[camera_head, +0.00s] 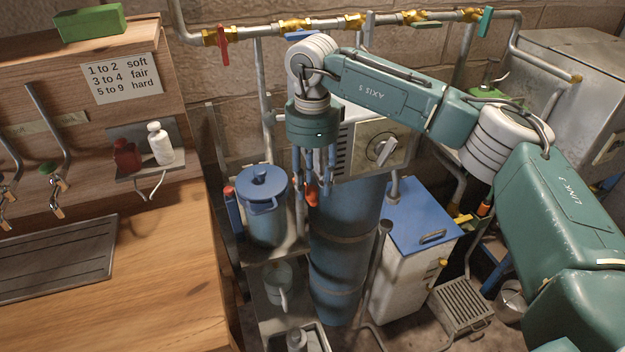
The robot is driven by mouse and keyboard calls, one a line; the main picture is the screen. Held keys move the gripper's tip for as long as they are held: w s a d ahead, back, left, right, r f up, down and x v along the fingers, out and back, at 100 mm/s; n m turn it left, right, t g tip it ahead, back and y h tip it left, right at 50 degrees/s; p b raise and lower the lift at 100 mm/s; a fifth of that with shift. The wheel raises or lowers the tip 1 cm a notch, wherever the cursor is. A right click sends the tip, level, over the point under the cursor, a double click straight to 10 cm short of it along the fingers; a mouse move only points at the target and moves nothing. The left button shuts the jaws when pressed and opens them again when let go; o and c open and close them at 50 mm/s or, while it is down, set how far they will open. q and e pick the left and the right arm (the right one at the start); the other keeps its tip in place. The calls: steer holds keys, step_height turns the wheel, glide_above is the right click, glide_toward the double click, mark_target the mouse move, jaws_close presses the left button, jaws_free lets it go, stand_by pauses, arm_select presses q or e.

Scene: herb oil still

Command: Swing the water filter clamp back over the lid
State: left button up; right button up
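A blue lidded canister (264,222), which looks like the water filter, stands on a metal shelf left of my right gripper. Its blue lid (258,186) with a round knob sits on top. My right gripper (313,198) points down beside the canister, in front of a tall blue cylinder (345,235). An orange-red part (312,190) shows at its fingertips; it may be the clamp's handle. The fingers partly hide it, and I cannot tell whether they grip it. No clamp arm shows clearly across the lid. My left gripper is out of view.
A wooden counter (170,290) with taps stands on the left, with red and white bottles (160,145) on a ledge. Pipes with valves (222,38) run along the back wall. A blue-topped white cabinet (410,215) stands right of the cylinder, below my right arm.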

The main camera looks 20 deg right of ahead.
steer(key=shift+s+f, duration=0.15)
steer(key=shift+f, duration=0.35)
jaws_close()
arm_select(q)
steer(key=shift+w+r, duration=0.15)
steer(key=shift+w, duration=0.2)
arm_select(e)
steer(key=shift+a, duration=0.1)
